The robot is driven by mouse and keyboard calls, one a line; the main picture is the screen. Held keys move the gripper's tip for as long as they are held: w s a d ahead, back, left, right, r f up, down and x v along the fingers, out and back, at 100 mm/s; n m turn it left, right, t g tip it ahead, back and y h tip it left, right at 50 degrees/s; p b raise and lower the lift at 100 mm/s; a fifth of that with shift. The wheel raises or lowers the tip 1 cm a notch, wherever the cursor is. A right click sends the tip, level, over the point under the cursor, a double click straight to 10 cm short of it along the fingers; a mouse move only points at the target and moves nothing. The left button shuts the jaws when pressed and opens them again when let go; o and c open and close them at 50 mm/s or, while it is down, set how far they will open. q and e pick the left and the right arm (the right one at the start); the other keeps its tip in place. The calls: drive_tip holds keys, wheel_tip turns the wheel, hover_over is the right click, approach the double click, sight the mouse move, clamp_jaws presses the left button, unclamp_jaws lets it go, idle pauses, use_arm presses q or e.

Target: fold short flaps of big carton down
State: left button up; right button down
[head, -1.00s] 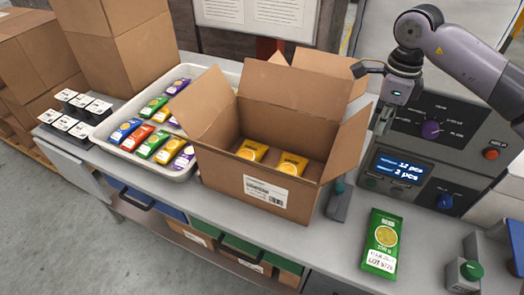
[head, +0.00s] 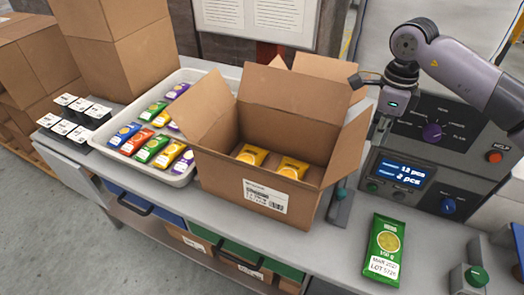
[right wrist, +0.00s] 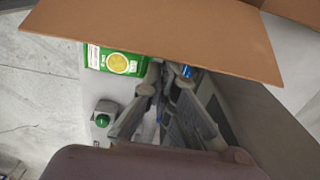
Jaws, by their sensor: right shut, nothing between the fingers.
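The big carton (head: 225,180) stands open on the bench, with two yellow packets (head: 252,155) inside. Its left short flap (head: 205,108) stands up and leans outward. Its right short flap (head: 348,142) also stands up, leaning outward to the right. The long back flap (head: 297,97) is upright. My right gripper (head: 379,138) is shut and empty, pointing down just outside the right short flap; I cannot tell whether they touch. In the right wrist view a brown flap (right wrist: 160,30) spans the top, beyond the gripper fingers (right wrist: 155,120). My left gripper is out of view.
A white tray (head: 192,78) of coloured packets sits left of the carton. A weigher panel (head: 440,165) stands close at right. A green packet (head: 385,248) lies in front of it. Small black-and-white boxes (head: 75,117) are at far left.

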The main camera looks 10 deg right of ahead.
sight(353, 141)
idle(0.5)
drive_tip(key=shift+w+a+r+p, duration=0.15)
drive_tip(key=shift+w+a, duration=0.25)
drive_tip(key=shift+a, duration=0.25)
drive_tip(key=shift+w+a+r+p, duration=0.15)
drive_tip(key=shift+w+a, duration=0.25)
drive_tip(key=shift+a, duration=0.3)
drive_tip(key=shift+w+a+p, duration=0.15)
drive_tip(key=shift+w+a, duration=0.25)
drive_tip(key=shift+a, duration=0.25)
drive_tip(key=shift+w+a+r, duration=0.1)
drive_tip(key=shift+w+a, duration=0.1)
drive_tip(key=shift+a, duration=0.15)
drive_tip(key=a, duration=0.1)
drive_tip(key=w+a, duration=0.1)
drive_tip(key=w+a+p, duration=0.1)
drive_tip(key=a, duration=0.1)
drive_tip(key=shift+w+r, duration=0.25)
